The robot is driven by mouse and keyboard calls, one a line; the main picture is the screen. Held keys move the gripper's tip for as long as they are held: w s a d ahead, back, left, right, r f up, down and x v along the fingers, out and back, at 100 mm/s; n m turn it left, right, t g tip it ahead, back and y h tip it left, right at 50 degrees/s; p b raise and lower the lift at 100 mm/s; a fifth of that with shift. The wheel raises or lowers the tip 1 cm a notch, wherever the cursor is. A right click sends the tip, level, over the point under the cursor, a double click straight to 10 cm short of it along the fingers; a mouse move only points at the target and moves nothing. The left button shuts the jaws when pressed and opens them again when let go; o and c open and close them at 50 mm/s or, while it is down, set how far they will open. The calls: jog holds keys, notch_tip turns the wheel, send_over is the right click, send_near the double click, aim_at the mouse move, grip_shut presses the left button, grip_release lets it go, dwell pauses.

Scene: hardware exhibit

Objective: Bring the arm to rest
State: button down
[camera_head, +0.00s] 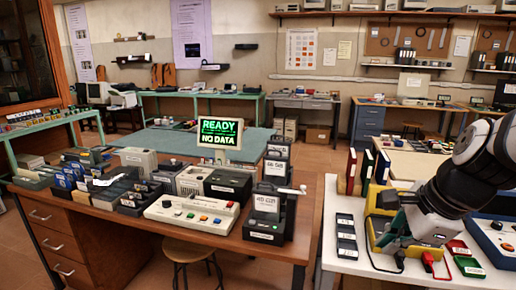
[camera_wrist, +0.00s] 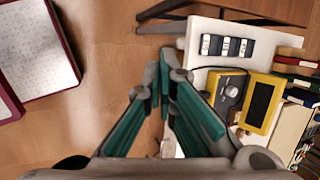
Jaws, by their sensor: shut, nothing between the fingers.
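My arm (camera_head: 464,178), with white and black links, reaches in from the right edge of the head view and bends down in front of the white table. In the wrist view my gripper (camera_wrist: 160,72) has two teal fingers that converge until their tips meet. It is shut and empty. The brown floor shows behind the fingers, and the white table lies to the right of the tips. In the head view the arm partly covers the yellow-cased meter on the table, and the fingertips are hard to make out.
The white table (camera_head: 334,262) holds the yellow meter (camera_wrist: 262,103), a strip of black switches (camera_head: 346,236), upright binders (camera_head: 367,170) and red and green cases. A wooden desk with a READY / NO DATA screen (camera_head: 219,132) stands left. A stool (camera_head: 187,250) stands before it.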

jog(key=s+a+r+n+p, duration=0.1)
jog(key=s+a+r+n, duration=0.2)
jog(key=s+n, duration=0.5)
jog(key=s+a+r+n+h+p, duration=0.1)
jog(key=s+r+n, duration=0.3)
jog(key=s+n, duration=0.5)
jog(key=a+n+p, duration=0.1)
jog(key=n, duration=0.2)
jog(key=shift+s+a+h, duration=0.2)
jog(key=shift+a+h, duration=0.1)
jog(key=shift+a, duration=0.1)
